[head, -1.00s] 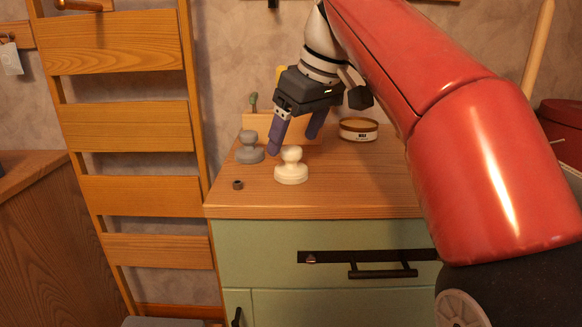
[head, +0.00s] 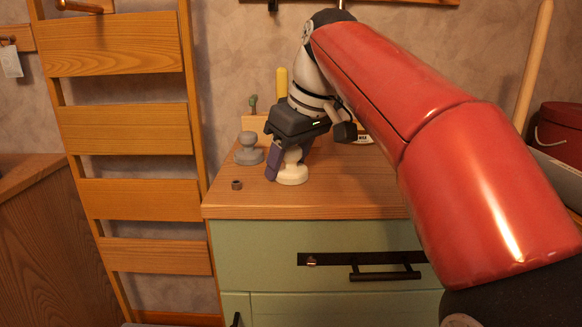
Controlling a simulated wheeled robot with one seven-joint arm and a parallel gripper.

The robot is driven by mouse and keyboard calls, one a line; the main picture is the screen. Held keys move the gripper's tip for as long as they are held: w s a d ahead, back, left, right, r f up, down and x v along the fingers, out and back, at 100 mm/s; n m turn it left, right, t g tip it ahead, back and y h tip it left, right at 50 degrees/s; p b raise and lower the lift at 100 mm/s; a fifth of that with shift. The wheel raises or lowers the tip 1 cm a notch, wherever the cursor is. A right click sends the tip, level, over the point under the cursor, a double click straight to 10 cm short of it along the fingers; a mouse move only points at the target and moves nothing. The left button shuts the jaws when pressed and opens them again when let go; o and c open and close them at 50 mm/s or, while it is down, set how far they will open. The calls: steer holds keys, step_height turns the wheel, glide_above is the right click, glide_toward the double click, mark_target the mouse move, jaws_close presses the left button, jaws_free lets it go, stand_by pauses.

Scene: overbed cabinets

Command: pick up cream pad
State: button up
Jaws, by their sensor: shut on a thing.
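The cream pad (head: 292,175) is a pale piece with a round base and a knob on top. It stands upright on the wooden cabinet top (head: 340,200), near the front edge. My gripper (head: 284,163) points down over it and is shut on its knob, with a purple finger showing on the left side. The other finger is mostly hidden behind the pad and the gripper body. The pad's base appears to rest on the top.
A grey pad (head: 248,150) of like shape stands just left of my gripper. A small dark ring (head: 237,185) lies near the front left. A wooden holder (head: 256,127) stands behind, and a round tin (head: 366,138) is partly hidden by my arm.

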steer(key=shift+r, duration=0.15)
step_height(320, 180, up, 10)
steer(key=p, duration=0.4)
steer(key=shift+p, duration=0.3)
steer(key=o, duration=0.4)
steer(key=c, duration=0.3)
steer(key=shift+c, duration=0.2)
